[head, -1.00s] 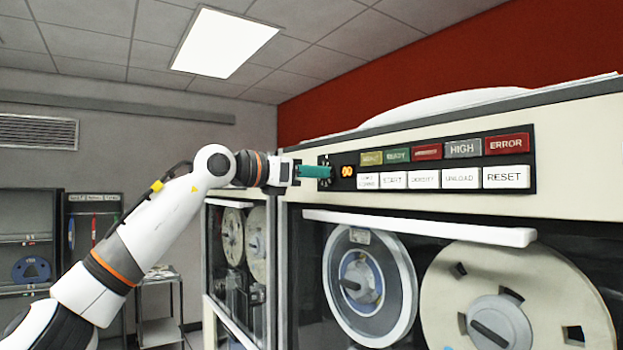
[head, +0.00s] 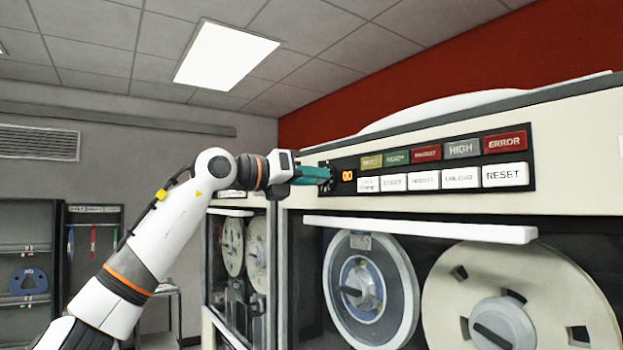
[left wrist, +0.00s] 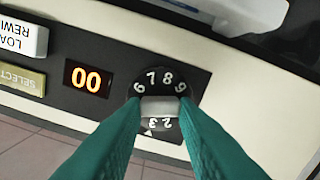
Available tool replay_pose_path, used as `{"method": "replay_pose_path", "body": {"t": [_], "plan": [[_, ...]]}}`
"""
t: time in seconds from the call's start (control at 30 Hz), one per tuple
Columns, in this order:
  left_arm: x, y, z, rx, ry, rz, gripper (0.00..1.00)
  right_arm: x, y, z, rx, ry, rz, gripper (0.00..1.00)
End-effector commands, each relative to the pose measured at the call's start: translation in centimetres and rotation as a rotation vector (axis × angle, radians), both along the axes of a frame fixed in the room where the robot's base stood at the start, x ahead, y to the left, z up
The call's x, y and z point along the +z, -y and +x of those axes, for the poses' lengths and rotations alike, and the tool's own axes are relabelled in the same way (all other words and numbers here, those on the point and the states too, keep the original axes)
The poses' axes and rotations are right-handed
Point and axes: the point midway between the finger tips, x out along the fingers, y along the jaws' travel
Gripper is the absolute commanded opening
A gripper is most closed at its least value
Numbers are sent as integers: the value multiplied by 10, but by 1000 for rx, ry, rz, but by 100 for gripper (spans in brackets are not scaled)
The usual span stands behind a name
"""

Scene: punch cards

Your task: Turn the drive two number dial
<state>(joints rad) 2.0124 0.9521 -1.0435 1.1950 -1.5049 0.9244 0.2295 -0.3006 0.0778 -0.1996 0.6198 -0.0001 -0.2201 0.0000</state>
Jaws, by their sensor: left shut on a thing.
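The number dial (left wrist: 161,84) is a black round knob with white digits on the dark control panel. In the left wrist view its 6, 7, 8 and 9 show above its light grey grip bar (left wrist: 160,106), and 2 and 3 below it, by a white pointer mark. The orange display (left wrist: 87,79) next to it reads 00; it also shows in the head view (head: 347,175). My left gripper (left wrist: 161,112) is shut on the dial's grip bar, one green finger on each side. In the head view the left gripper (head: 322,175) reaches the panel's left end. My right gripper is not in view.
White buttons, such as RESET (head: 505,175), and coloured indicators, such as ERROR (head: 505,143), lie right of the dial. A white ledge (head: 420,229) juts out below the panel, above the tape reels (head: 520,300). A second tape cabinet stands behind at left.

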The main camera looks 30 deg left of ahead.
Motion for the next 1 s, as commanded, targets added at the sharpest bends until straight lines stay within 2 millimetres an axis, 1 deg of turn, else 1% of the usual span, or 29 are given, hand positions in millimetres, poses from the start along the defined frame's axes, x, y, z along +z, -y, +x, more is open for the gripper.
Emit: {"method": "replay_pose_path", "body": {"t": [0.03,0.2,0.23,0.3,0.37,0.63,0.73,0.87,1.0], "plan": [[3,-1,-1,2,6,-3,4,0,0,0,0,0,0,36],[3,-1,-1,2,7,-2,4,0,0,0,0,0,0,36],[3,-1,-1,2,7,-2,28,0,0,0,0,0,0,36],[3,-1,-1,2,8,-2,39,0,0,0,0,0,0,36],[3,-1,-1,2,7,-2,48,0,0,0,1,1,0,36],[1,-1,-1,1,4,0,48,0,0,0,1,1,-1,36],[0,-3,-6,1,5,0,48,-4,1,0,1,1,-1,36],[-3,-11,-24,2,7,-1,48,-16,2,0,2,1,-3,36],[-3,-23,-52,3,9,-1,48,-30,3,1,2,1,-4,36]]}}
